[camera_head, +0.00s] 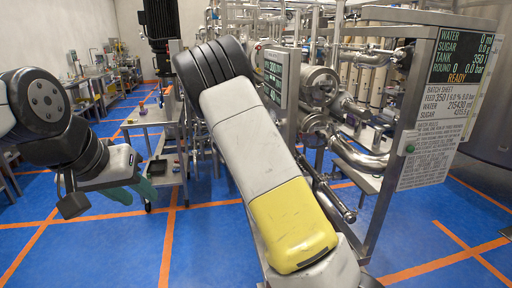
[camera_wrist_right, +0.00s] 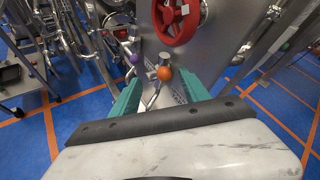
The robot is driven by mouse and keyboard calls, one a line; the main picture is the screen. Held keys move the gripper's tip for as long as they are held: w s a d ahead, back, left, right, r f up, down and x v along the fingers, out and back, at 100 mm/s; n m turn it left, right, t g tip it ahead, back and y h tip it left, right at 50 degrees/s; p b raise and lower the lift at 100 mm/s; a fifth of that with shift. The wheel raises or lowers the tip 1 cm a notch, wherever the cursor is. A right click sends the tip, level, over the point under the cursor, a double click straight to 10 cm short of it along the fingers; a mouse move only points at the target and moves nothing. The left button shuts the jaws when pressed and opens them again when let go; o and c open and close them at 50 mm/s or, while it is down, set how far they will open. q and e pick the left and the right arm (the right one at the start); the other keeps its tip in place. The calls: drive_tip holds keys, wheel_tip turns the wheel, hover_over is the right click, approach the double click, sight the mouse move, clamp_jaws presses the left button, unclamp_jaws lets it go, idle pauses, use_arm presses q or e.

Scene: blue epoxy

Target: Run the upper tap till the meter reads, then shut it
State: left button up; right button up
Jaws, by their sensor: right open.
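In the right wrist view, my right gripper (camera_wrist_right: 160,84) is open, its two teal fingers spread apart. An orange ball-ended lever (camera_wrist_right: 164,73) shows between and beyond the fingertips; I cannot tell whether they touch. A purple ball-ended lever (camera_wrist_right: 134,58) is just left of it, and a red handwheel (camera_wrist_right: 175,20) is above. Which one is the upper tap is not marked. In the head view, the meter screen (camera_head: 463,55) reads water 0 and READY. My left gripper (camera_head: 132,191) hangs at the left, its teal fingers apart and empty. The right gripper is hidden there.
A smaller screen (camera_head: 273,76) stands behind my right arm. Steel pipes and vessels (camera_head: 318,88) fill the centre right. A steel cart (camera_head: 153,117) stands behind my left gripper. Blue floor with orange lines is clear at the lower left. A batch sheet (camera_head: 436,121) hangs below the meter.

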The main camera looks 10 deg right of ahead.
drive_tip(key=shift+v, duration=0.85)
drive_tip(key=shift+f, duration=0.1)
